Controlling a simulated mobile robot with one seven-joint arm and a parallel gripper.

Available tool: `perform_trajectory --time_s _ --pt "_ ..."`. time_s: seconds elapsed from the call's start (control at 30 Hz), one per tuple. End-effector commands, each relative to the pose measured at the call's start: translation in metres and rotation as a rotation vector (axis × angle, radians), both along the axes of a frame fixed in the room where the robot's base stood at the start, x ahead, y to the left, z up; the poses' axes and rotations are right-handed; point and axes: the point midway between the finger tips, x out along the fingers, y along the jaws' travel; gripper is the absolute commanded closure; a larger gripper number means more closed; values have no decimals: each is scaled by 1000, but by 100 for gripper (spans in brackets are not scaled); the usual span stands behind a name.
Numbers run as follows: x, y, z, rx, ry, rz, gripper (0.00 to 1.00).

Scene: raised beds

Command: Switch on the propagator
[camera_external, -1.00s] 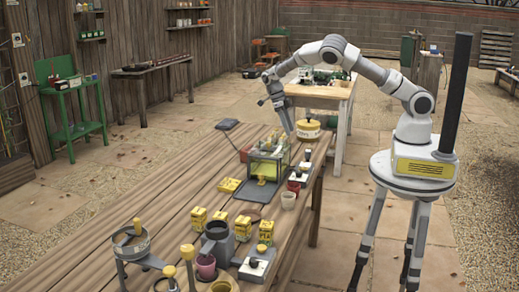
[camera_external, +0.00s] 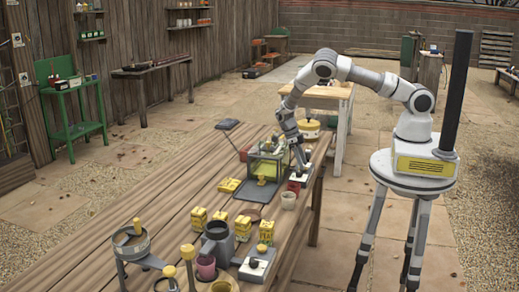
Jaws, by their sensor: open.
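A clear-walled box with a dark frame and yellow inside, which looks like the propagator (camera_external: 266,168), stands on the long wooden bench. A small white box (camera_external: 298,178) sits just right of it, partly hidden by my gripper. My gripper (camera_external: 301,166) points down at this white box, close above or touching it; I cannot tell which. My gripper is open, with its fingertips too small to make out.
A red pot (camera_external: 293,187) and a pale cup (camera_external: 288,201) stand close in front of the gripper. Several yellow boxes (camera_external: 220,218), a grey jug (camera_external: 217,240) and a round sieve stand (camera_external: 131,243) are nearer. The bench's left middle is clear.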

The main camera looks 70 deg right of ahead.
Motion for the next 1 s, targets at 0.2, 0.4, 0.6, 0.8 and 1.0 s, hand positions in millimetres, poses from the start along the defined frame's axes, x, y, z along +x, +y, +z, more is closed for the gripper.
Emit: perform_trajectory --time_s 0.2,0.4,0.6,0.8,1.0 --pt "-5 -1 -10 0 1 -1 40" --pt "-4 0 -10 0 0 -1 40" --pt "-4 0 -9 0 0 -1 74" --pt "-4 0 -9 0 0 0 100" --pt "-4 0 -8 1 -6 0 100"
